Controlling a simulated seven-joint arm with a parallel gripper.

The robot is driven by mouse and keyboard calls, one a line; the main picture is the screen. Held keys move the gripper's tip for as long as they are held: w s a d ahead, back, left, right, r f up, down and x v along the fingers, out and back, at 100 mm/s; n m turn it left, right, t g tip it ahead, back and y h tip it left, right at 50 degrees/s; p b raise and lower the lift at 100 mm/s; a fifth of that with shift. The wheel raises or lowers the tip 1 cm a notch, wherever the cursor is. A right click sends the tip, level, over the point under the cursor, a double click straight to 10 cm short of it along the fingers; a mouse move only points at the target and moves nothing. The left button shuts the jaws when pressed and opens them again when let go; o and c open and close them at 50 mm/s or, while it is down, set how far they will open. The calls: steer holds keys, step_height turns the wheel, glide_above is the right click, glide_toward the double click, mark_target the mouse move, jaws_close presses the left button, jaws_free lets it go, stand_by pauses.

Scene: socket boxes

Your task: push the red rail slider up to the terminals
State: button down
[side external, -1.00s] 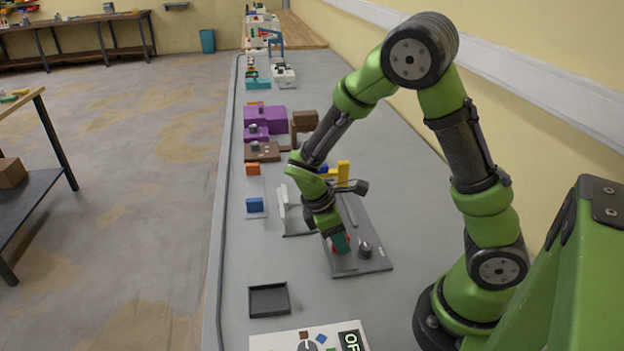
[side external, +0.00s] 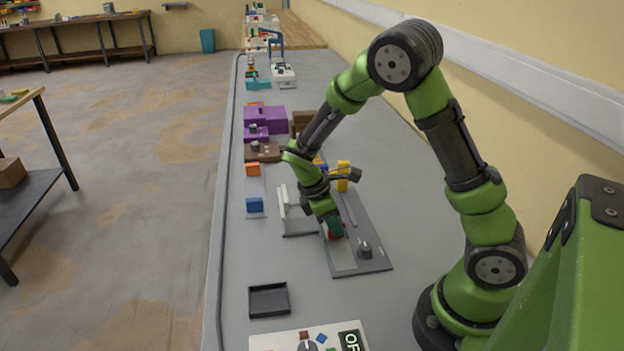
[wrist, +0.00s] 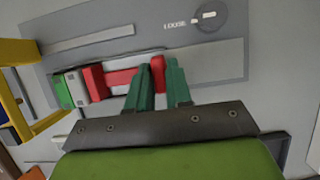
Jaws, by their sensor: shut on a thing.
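The red rail slider (wrist: 120,77) lies along a pale strip on a grey plate (wrist: 225,65). Its upright red part (wrist: 158,75) is between the teal fingers of my gripper (wrist: 159,68), which is shut on it. In the wrist view, a row of small terminal blocks, white (wrist: 77,88) and green (wrist: 61,92), stands to the left. The slider's red left end is close against the white block; I cannot tell whether they touch. In the side view, my gripper (side external: 336,232) is low over the plate (side external: 376,262), hiding most of the slider.
A round knob (side external: 365,250) stands on the plate, beside a "LOOSE" label in the wrist view. A yellow frame (side external: 343,170) stands beyond my gripper. Blue (side external: 254,205) and orange (side external: 252,169) blocks are to the left.

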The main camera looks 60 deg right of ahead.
steer(key=c, duration=1.1)
jaws_free()
steer(key=shift+r, duration=0.1)
steer(key=v, duration=1.6)
steer(key=shift+a+r, duration=0.1)
steer(key=shift+r, duration=0.25)
steer(key=s+a+r+m+t+y, duration=0.1)
steer(key=s+a+r+m+t, duration=0.1)
steer(key=s+m+t, duration=0.1)
steer(key=s+a+r+m+t+y, duration=0.2)
steer(key=s+m+t, duration=0.2)
steer(key=s+m, duration=0.1)
steer(key=s+a+r+m+t+y, duration=0.2)
steer(key=s+m+t, duration=0.1)
steer(key=s+m, duration=0.2)
